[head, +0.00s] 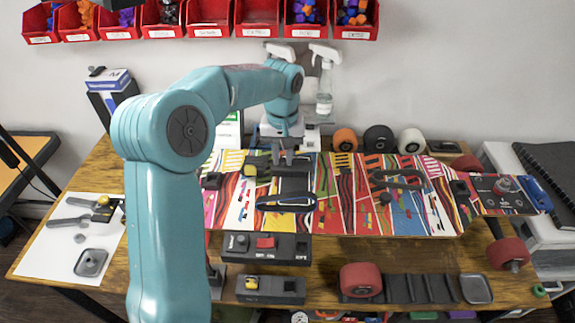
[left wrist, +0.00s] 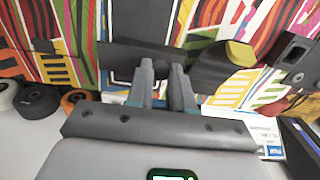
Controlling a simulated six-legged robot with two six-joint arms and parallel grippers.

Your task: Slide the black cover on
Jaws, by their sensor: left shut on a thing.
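A long board (head: 345,205) with a colourful striped pattern lies across the wooden table. My left arm reaches over from the left, and its gripper (head: 290,153) points down at the board's far edge, left of centre. A dark flat piece that looks like the black cover (head: 292,184) lies at the board just in front of the gripper. In the left wrist view the gripper (left wrist: 164,78) is shut at the dark piece (left wrist: 118,58), with the fingers close together. The fingertips partly hide the held part, and I cannot tell how the cover is seated. My right gripper is out of view.
Several wheels (head: 378,139) stand behind the board. A dark tray (head: 293,248) and a ribbed rack (head: 415,289) with a red wheel (head: 360,280) sit in front. A white mat (head: 62,258) with tools lies at left. A spray bottle (head: 325,82) stands behind.

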